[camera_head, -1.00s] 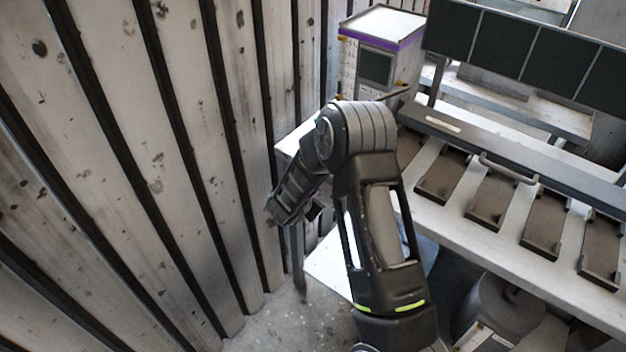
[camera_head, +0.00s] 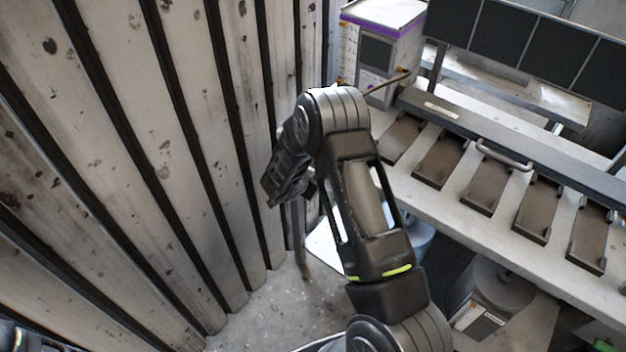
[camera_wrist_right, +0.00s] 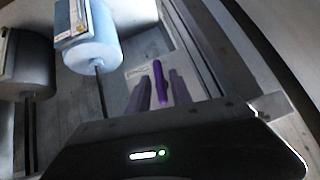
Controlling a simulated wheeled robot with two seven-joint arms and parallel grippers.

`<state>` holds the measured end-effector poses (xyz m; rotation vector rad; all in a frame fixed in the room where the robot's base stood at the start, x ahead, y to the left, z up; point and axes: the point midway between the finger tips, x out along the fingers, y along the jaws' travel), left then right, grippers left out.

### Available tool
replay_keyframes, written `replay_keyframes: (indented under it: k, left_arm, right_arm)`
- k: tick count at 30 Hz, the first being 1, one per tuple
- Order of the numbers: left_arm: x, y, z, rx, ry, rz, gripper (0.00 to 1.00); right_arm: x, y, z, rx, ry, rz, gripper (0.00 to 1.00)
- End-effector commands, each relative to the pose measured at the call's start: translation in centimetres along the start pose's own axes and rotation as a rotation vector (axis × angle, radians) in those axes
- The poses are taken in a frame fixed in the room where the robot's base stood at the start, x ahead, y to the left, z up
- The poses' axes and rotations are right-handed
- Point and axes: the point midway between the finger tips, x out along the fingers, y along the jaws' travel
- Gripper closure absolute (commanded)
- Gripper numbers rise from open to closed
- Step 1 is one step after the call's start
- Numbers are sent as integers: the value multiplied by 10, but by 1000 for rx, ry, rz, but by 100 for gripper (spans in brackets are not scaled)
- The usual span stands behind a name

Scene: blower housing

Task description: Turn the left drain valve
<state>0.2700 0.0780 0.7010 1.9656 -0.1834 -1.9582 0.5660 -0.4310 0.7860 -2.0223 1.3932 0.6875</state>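I cannot make out a drain valve for certain in either view.
The ribbed wall (camera_head: 185,130) stands close on the left. A bench (camera_head: 400,185) with several dark trays runs along the right. A white box (camera_head: 378,50) with a purple band stands behind. A light blue cylinder (camera_wrist_right: 88,38) and a grey cylinder (camera_head: 500,295) are below the bench.

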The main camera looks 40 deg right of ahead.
Motion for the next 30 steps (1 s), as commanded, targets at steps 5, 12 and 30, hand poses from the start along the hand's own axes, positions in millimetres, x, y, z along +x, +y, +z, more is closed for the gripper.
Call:
replay_keyframes:
  k: [5, 12, 30]
  left_arm:
    - [0, 0, 0, 0, 0, 0, 64]
    - [1, 0, 0, 0, 0, 0, 64]
    - [8, -2, 0, 2, 3, 3, 64]
  right_arm:
    - [0, 0, 0, 0, -1, 0, 66]
    - [-4, -1, 0, 0, -2, -1, 66]
    - [-78, 0, 0, 1, 0, 0, 66]
